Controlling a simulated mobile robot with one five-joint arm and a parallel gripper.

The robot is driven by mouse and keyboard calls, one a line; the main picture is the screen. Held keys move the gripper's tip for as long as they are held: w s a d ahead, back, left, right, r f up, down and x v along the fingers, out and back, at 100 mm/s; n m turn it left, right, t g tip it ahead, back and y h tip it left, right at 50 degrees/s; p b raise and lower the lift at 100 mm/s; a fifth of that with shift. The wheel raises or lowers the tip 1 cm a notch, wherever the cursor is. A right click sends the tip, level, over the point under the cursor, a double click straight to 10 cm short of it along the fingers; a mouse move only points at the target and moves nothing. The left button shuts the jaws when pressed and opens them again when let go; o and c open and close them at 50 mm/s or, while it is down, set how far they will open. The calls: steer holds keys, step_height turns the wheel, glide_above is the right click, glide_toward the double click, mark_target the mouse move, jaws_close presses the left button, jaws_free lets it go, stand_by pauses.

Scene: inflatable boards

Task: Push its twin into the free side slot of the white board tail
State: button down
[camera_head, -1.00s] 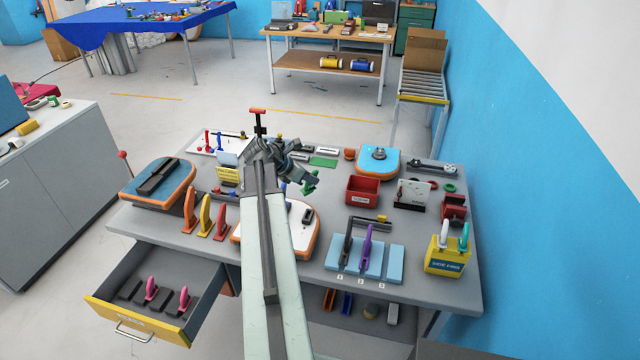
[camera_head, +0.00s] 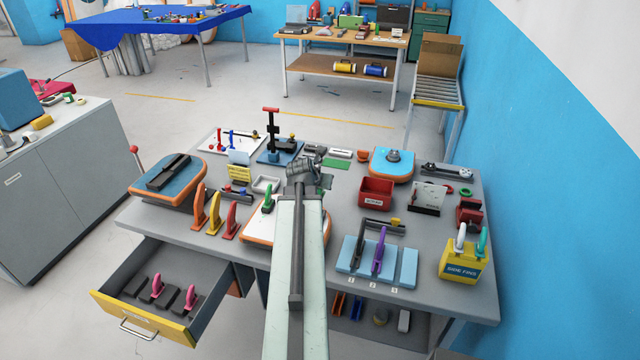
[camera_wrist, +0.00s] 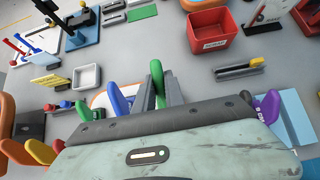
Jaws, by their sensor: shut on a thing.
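The white board tail (camera_head: 258,230) with an orange rim lies near the front middle of the bench. A green fin (camera_head: 268,200) stands upright on its left part; it also shows in the wrist view (camera_wrist: 119,101). My gripper (camera_wrist: 156,95) is shut on a second green fin (camera_wrist: 157,78), its twin, right of the standing one. In the head view my arm covers the gripper's fingertips, the held fin and the board's middle. The free side slot is hidden, so I cannot tell whether the held fin touches it.
Yellow and orange fins (camera_head: 214,214) stand left of the board. A light blue numbered rack (camera_head: 408,268) with dark and purple fins is at right. A red bin (camera_head: 376,192) stands behind it. An open drawer (camera_head: 140,315) juts out at front left.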

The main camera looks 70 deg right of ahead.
steer(key=shift+f+b, duration=2.95)
steer(key=shift+f+b, duration=1.55)
steer(key=shift+b, duration=0.05)
steer(key=c, duration=1.3)
jaws_free()
